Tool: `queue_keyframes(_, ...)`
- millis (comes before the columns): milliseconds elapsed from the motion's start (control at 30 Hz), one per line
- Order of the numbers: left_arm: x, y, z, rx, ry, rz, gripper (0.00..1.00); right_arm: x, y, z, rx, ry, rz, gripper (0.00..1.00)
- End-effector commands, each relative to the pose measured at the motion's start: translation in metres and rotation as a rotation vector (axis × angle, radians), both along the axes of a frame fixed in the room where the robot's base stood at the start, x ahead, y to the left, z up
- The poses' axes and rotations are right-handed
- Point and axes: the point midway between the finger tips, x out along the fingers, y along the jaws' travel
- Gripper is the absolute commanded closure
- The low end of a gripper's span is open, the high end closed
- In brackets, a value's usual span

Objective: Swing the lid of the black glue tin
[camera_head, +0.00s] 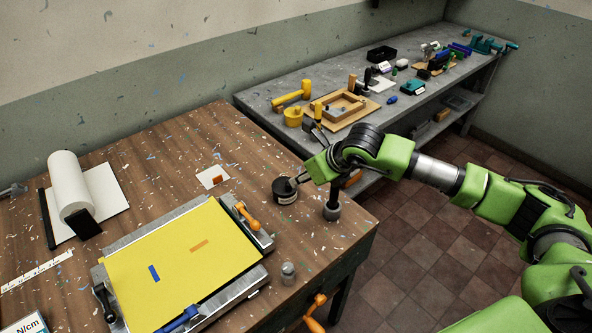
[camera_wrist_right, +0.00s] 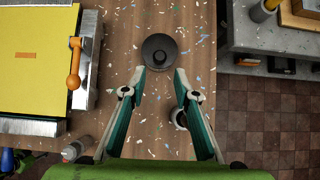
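The black glue tin (camera_head: 285,191) stands upright on the wooden table near its right edge, with a pale label on its side. In the right wrist view its dark round top (camera_wrist_right: 160,50) shows from above, with a small darker disc at the middle. The lid looks down on the tin; I cannot make out a hinge. My right gripper (camera_head: 301,178) is beside the tin, its fingers pointing towards it. In the wrist view the right gripper (camera_wrist_right: 160,76) is open and empty, its fingertips at the tin's near edge; contact is unclear. My left gripper is not in view.
A dark-handled tool (camera_head: 332,205) stands right of the tin, close under my right gripper. A screen frame with a yellow sheet (camera_head: 180,260) and orange clamp (camera_head: 247,216) lies left. A grey bench (camera_head: 270,98) with tools is behind.

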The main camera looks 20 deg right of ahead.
Motion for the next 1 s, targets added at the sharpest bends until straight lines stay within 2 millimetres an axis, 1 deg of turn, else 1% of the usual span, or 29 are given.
queue_keyframes(167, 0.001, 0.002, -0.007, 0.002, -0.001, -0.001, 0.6, 0.009, 0.002, -0.014, -0.004, 0.001, -0.002, 0.72)
queue_keyframes(400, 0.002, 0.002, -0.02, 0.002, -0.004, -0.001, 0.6, 0.029, 0.011, -0.043, -0.003, 0.001, 0.0, 0.72)
queue_keyframes(600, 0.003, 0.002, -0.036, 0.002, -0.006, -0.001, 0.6, 0.047, 0.018, -0.067, -0.002, 0.0, 0.0, 0.72)
queue_keyframes(633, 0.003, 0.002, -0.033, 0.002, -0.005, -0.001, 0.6, 0.047, 0.017, -0.063, -0.002, -0.001, 0.001, 0.77)
queue_keyframes(667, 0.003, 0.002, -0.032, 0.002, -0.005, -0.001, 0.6, 0.046, 0.017, -0.062, -0.002, -0.001, 0.001, 0.85)
queue_keyframes(700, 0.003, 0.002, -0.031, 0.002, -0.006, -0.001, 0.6, 0.046, 0.017, -0.062, -0.002, -0.001, 0.001, 0.96)
queue_keyframes(733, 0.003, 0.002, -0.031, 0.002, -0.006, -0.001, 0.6, 0.046, 0.017, -0.062, -0.002, -0.001, 0.001, 0.98)
queue_keyframes(1000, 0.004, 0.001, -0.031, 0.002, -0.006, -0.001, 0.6, 0.048, 0.018, -0.057, 0.001, -0.004, 0.001, 0.97)
